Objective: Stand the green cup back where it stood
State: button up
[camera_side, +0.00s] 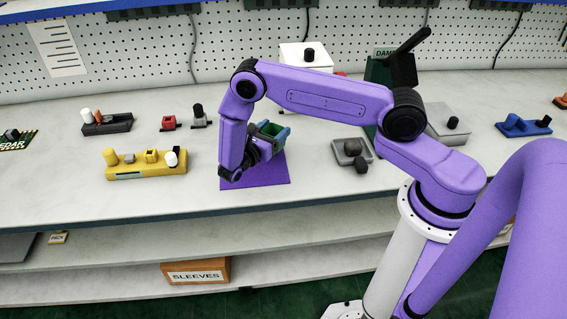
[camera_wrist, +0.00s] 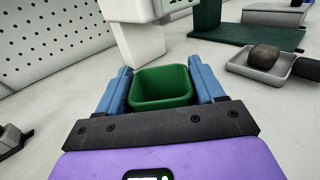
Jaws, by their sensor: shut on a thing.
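The green cup (camera_wrist: 165,84) sits upright and open-topped between the two blue fingers of my gripper (camera_wrist: 163,92) in the wrist view. Its inside looks empty. In the side view my gripper (camera_side: 268,140) reaches down over the workbench, with the green cup (camera_side: 272,129) between its fingers. The purple mat (camera_side: 270,174) lies on the bench just below and in front of the cup. The cup's base is hidden, so I cannot tell whether it touches the bench or mat.
A white box (camera_side: 306,57) stands behind the cup. A grey tray (camera_side: 340,147) with a dark lump and a dark green stand (camera_side: 378,72) are to the right. A yellow block (camera_side: 130,171) with pegs lies left. Bare bench lies between the mat and yellow block.

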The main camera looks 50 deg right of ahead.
jog(key=s+a+r, duration=0.2)
jog(key=s+r, duration=0.1)
jog(key=s, duration=0.2)
jog(key=shift+s+r, duration=0.25)
jog(key=shift+r, duration=0.1)
dwell(0.3)
jog(key=shift+f, duration=3)
jog(key=shift+f, duration=0.45)
jog(key=o, duration=1.2)
jog(key=shift+a, duration=0.1)
jog(key=a, duration=0.5)
jog(key=s+a, duration=0.1)
jog(key=a, duration=1.1)
jog(key=shift+s+a, duration=0.1)
jog(key=shift+s, duration=0.15)
